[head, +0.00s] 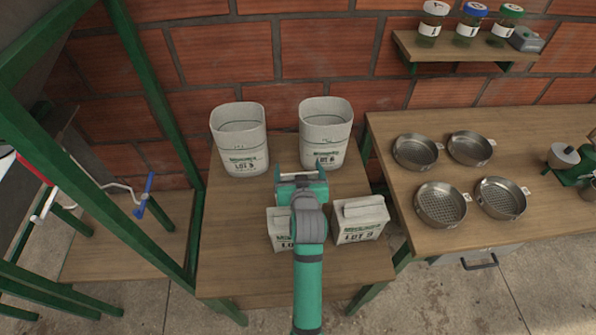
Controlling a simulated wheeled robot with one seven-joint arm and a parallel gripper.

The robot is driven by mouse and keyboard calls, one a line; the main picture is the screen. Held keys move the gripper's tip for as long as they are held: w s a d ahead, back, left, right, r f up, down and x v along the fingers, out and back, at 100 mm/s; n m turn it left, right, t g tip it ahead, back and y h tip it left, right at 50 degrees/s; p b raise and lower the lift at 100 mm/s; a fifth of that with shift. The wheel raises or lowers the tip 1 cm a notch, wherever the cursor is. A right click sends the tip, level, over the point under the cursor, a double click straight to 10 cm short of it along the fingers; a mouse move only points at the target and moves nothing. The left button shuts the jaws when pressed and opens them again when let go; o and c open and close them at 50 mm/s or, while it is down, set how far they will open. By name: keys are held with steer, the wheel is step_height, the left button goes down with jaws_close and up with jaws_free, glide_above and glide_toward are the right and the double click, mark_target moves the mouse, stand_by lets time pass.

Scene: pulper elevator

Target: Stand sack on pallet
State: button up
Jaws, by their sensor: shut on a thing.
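Two tall open-topped pale sacks, lettered LOT 3 (240,140) and LOT 6 (326,135), stand upright at the back of a wooden table (235,265). In front are two smaller closed sacks: one at the right (360,220), and one at the left (279,238) largely hidden by my arm. My gripper (299,169) is over the left closed sack, in front of the tall sacks. It appears shut on this left sack, but my wrist hides the contact. I cannot make out a separate pallet.
A second table (540,125) at the right holds several metal sieves (441,205). A shelf (465,52) with jars is on the brick wall. A green metal frame (140,80) stands close at the left. The table's front left part is bare.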

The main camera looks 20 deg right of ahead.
steer(key=shift+f, duration=0.5)
steer(key=o, duration=2)
steer(key=shift+f, duration=0.1)
